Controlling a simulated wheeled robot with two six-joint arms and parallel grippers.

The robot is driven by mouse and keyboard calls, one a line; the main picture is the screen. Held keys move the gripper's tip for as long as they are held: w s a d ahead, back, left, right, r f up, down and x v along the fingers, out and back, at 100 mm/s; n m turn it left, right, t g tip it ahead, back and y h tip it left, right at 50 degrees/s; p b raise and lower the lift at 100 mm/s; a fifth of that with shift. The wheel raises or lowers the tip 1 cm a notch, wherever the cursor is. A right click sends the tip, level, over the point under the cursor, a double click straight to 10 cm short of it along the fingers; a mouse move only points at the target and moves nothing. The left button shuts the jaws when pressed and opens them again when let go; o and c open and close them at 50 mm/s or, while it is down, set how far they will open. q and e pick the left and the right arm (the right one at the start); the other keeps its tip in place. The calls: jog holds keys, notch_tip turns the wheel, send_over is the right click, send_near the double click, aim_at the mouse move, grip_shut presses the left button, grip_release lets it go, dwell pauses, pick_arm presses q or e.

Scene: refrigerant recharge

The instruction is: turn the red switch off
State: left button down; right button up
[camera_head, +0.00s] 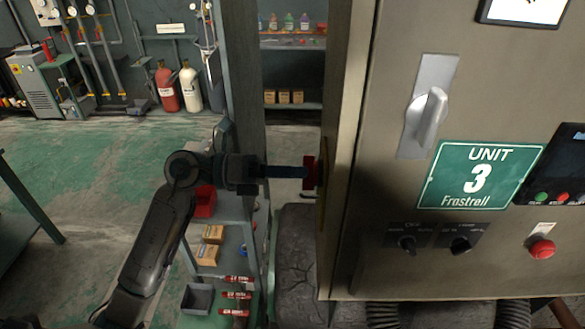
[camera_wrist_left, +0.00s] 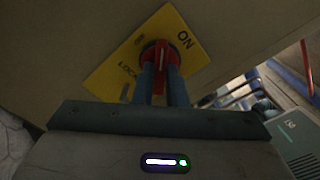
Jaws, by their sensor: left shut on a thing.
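The red switch (camera_head: 309,170) sticks out from the left side of the beige cabinet (camera_head: 385,240). In the left wrist view the red switch (camera_wrist_left: 160,58) sits on a yellow plate (camera_wrist_left: 185,38) marked ON, LOCK and another small word that looks like OFF. My left gripper (camera_head: 298,172) reaches it from the left, level with it. Its two blue-grey fingers (camera_wrist_left: 163,78) are shut on the switch handle, one on each side. The fingers hide part of the handle, so I cannot tell exactly where it points. My right gripper is not in view.
A shelf cart (camera_head: 225,270) with boxes stands beneath my left arm. Open floor (camera_head: 90,190) lies at left.

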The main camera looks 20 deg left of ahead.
pick_arm(q)
jog(key=shift+f, duration=0.2)
jog(key=n+p, duration=0.4)
jog(key=p, duration=0.1)
jog(key=shift+n, duration=0.3)
dwell(0.4)
